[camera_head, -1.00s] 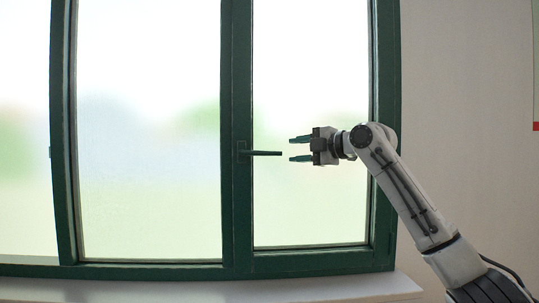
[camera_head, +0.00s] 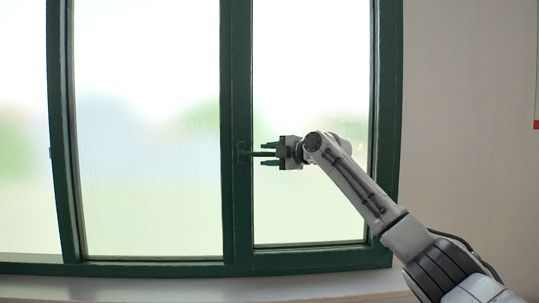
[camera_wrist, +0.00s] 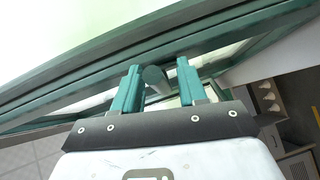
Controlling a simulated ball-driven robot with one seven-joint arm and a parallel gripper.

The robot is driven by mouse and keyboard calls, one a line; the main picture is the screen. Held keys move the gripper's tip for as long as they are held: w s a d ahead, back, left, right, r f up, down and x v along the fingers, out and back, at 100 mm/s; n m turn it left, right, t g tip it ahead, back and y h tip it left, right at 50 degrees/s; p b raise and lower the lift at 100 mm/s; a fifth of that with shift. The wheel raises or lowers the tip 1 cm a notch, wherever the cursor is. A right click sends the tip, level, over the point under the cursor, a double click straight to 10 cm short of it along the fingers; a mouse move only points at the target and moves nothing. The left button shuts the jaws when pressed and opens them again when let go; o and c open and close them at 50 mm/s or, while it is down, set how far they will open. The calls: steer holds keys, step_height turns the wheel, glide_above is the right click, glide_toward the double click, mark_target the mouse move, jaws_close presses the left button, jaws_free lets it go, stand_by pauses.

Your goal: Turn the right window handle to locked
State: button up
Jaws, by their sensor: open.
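The window handle (camera_head: 258,154) is dark green and sits on the window's middle post. Its lever points to the right, level. My gripper (camera_head: 268,154) is open, with one finger above the lever and one below it in the head view. In the wrist view the handle's rounded end (camera_wrist: 154,76) shows between the two teal fingers of my gripper (camera_wrist: 157,84), with a gap visible on each side. The outer end of the lever is hidden by the gripper in the head view.
The dark green window frame (camera_head: 238,215) surrounds frosted panes. A pale sill (camera_head: 190,288) runs below, and a bare wall (camera_head: 455,110) is at the right. In the wrist view, a light cabinet (camera_wrist: 292,160) stands at the lower right.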

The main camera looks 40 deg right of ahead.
jaws_close()
stand_by(0.4)
steer(key=shift+f+b, duration=0.15)
steer(key=shift+b, duration=0.15)
